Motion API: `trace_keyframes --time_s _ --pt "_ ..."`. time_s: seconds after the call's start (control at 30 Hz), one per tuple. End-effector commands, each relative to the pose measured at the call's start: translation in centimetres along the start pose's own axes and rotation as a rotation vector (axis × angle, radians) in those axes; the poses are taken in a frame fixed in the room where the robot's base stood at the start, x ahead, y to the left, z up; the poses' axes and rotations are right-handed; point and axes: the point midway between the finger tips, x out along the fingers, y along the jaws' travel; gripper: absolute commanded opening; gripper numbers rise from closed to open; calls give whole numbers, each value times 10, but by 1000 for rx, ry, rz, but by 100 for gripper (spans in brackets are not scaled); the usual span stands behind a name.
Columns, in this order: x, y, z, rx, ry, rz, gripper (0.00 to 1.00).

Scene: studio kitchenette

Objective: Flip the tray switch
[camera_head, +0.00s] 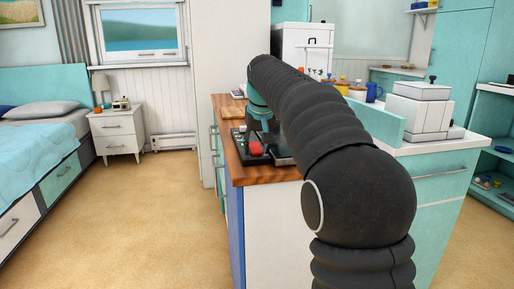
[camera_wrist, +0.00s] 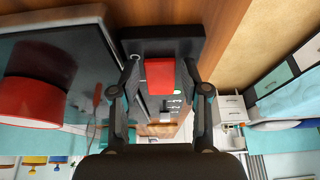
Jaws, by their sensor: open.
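A black tray-like panel (camera_head: 245,158) sits on the wooden counter top, and the wrist view shows its dark end (camera_wrist: 188,44). A red block-shaped switch (camera_wrist: 160,76) stands on this panel; the red part in the head view (camera_head: 257,149) appears to be the same. My gripper (camera_wrist: 160,66) is open, with one finger on each side of the red switch in the picture. I cannot tell whether either finger touches it. In the head view my gripper (camera_head: 262,125) is over the panel, partly hidden by my arm.
A large red cylindrical thing (camera_wrist: 33,88) is close by at the left of the wrist view, over a dark glossy plate (camera_wrist: 75,30). The wooden counter (camera_head: 263,174) has its edge at the left. A white appliance (camera_head: 418,108) and mugs stand farther right. Open floor (camera_head: 150,215) lies left.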

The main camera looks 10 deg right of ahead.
Motion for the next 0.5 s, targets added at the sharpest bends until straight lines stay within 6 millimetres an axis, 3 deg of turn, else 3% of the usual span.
trace_keyframes --time_s 0.27,0.43,0.5 --pt "1 0 0 0 1 0 43" --pt "1 0 0 0 1 0 1" --pt "1 0 0 0 1 0 0"
